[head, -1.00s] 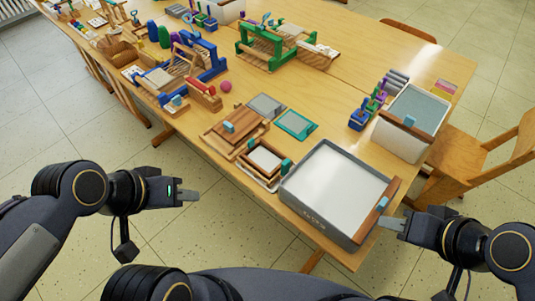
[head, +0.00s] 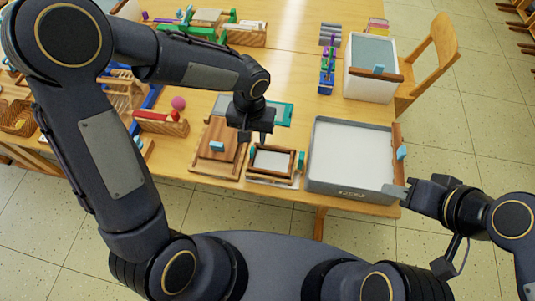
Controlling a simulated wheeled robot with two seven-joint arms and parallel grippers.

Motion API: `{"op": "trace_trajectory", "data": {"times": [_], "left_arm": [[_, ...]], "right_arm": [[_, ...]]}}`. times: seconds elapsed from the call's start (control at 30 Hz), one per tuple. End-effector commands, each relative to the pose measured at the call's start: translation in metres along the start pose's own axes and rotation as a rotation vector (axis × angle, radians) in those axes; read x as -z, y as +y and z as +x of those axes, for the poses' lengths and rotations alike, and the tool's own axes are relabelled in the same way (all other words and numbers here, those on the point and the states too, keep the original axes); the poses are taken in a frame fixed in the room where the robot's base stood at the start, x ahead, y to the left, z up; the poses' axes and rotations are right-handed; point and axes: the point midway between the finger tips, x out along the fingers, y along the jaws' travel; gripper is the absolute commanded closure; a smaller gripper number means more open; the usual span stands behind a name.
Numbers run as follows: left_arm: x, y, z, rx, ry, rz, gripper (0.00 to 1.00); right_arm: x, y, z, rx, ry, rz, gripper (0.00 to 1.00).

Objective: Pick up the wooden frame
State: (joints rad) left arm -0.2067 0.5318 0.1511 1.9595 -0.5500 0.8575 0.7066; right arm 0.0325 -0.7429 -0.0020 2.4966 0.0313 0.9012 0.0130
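The wooden frame (head: 269,177) is a small dark-brown rectangle around a pale panel, with teal pieces at its sides. It lies near the table's front edge in the head view, between a brown wooden board and a large grey tray. My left gripper (head: 254,139) points down over the frame's far left part, its two fingers apart with nothing between them. It hides part of the far rim, and I cannot tell whether it touches. My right gripper (head: 394,191) is beside the tray's front right corner; its finger gap is not clear.
The large grey tray (head: 312,184) with a white inside stands right of the frame. The brown board (head: 219,150) with a light-blue grip lies close on the left. A teal-edged screen (head: 284,114) lies behind. A white bin (head: 370,84) stands at the back right.

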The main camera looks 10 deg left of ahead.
Motion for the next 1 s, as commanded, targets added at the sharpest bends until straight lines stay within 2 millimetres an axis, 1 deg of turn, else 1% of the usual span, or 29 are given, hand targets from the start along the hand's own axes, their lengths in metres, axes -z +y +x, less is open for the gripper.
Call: {"op": "trace_trajectory", "data": {"times": [0.03, 0.27, 0.43, 0.5, 0.6, 0.8, 0.83, 1.0], "left_arm": [[-0.001, 0.000, 0.007, 0.001, -0.004, 0.001, 0.65], [-0.003, -0.004, 0.032, 0.001, -0.006, 0.000, 0.65], [-0.005, -0.006, 0.059, 0.000, -0.006, 0.001, 0.65], [-0.004, -0.007, 0.067, 0.001, -0.005, 0.001, 0.65], [-0.004, -0.007, 0.072, 0.000, -0.003, 0.000, 0.65], [-0.004, -0.007, 0.073, 0.000, -0.001, -0.001, 0.65], [-0.004, -0.007, 0.073, 0.000, -0.001, 0.000, 0.67], [-0.004, -0.006, 0.073, -0.001, -0.001, 0.000, 0.89]], "right_arm": [[0.000, 0.000, 0.000, 0.000, 0.000, 0.000, 0.65], [0.001, -0.001, -0.002, 0.000, 0.000, 0.000, 0.65], [0.002, -0.002, -0.004, 0.000, 0.000, 0.000, 0.65], [0.002, -0.002, -0.004, 0.000, 0.000, 0.000, 0.65], [0.002, -0.002, -0.004, 0.000, 0.000, 0.000, 0.65], [0.002, -0.002, -0.004, 0.000, 0.000, 0.000, 0.65], [0.002, -0.002, -0.004, 0.000, 0.000, 0.000, 0.65], [0.002, -0.002, -0.004, 0.000, 0.000, 0.000, 0.65]]}}
